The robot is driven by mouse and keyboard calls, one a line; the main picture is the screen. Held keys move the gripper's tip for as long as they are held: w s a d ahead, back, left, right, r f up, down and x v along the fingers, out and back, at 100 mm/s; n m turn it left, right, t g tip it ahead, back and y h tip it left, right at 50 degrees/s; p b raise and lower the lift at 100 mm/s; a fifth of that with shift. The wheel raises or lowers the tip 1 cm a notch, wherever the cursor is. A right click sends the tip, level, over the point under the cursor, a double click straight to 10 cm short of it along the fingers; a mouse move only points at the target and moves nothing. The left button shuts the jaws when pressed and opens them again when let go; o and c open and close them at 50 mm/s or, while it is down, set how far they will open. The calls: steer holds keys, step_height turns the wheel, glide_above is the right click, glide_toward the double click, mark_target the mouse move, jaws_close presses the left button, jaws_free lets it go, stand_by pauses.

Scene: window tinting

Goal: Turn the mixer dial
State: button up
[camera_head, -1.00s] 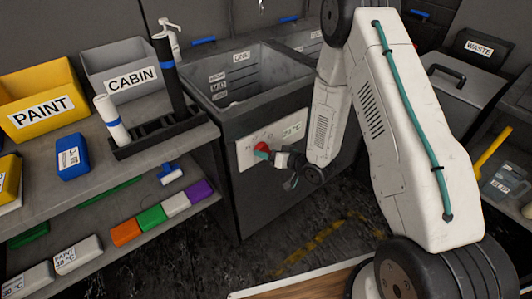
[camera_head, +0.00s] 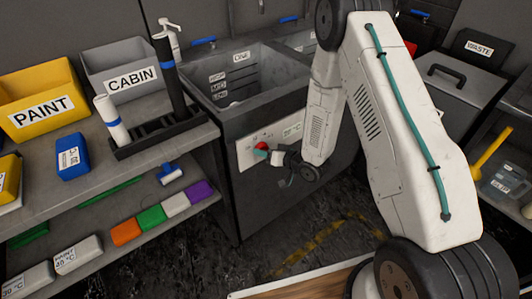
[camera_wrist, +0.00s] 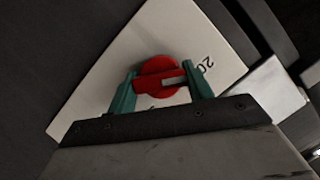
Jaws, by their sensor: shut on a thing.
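The red mixer dial (camera_wrist: 158,76) sits on a white panel (camera_wrist: 118,72) in the wrist view, with a pale pointer mark on its right side. Part of a number shows on the panel to the right of the dial. My gripper (camera_wrist: 160,88) has its green fingers shut on the dial, one on each side. In the head view the dial (camera_head: 261,146) is on the white panel (camera_head: 283,140) at the front of the dark sink unit, with my gripper (camera_head: 266,152) at it. Much of the dial is hidden there.
The dark sink basin (camera_head: 290,75) is above the panel. A grey shelf (camera_head: 190,135) stands to the left, with a yellow PAINT bin (camera_head: 35,88), a grey CABIN bin (camera_head: 110,58) and several coloured blocks. A WASTE bin (camera_head: 455,75) is at the right.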

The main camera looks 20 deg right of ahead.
steer(key=m+y, duration=0.2)
steer(key=m, duration=0.1)
steer(key=shift+m+y, duration=0.6)
steer(key=shift+m, duration=0.6)
steer(key=shift+f, duration=0.1)
steer(key=o, duration=1)
steer(key=v, duration=0.8)
